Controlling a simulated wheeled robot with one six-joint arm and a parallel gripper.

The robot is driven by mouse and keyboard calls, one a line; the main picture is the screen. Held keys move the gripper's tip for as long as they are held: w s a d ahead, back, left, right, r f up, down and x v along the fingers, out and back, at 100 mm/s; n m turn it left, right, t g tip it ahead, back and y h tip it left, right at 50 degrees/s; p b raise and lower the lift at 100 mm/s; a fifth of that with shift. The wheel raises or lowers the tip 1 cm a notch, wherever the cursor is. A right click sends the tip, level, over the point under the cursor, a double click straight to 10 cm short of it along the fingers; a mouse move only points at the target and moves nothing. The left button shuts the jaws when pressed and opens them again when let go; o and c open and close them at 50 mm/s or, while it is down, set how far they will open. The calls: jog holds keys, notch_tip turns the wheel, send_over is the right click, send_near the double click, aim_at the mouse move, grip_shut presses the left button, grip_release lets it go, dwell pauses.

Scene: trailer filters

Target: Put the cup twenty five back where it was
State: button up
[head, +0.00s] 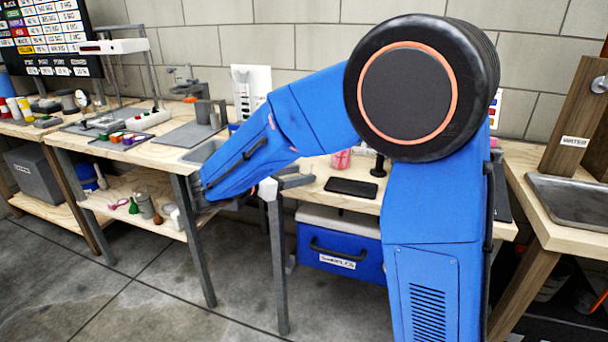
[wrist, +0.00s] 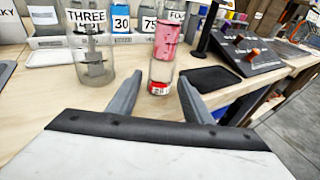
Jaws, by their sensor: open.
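A small clear cup (wrist: 161,72) with a red-and-white label low on its side stands upright on the wooden bench in the wrist view. The label seems to read 25, but it is small. My gripper (wrist: 158,95) is open and empty, its two grey fingers pointing toward the cup, which appears between and just beyond the fingertips. I cannot tell whether either finger touches it. In the head view my gripper (head: 298,176) is at the bench's front edge, and I cannot make out the small cup there.
A clear jar (wrist: 93,65) marked THREE, with grey contents, stands left of the gripper. A pink-filled container (wrist: 167,40) stands right behind the cup. Number cards 30 (wrist: 121,18) and 75 (wrist: 149,20) are behind. A black pad (wrist: 211,79) and a switch panel (wrist: 248,50) lie right.

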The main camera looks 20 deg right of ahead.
jog(key=v, duration=0.9)
jog(key=shift+a, duration=0.2)
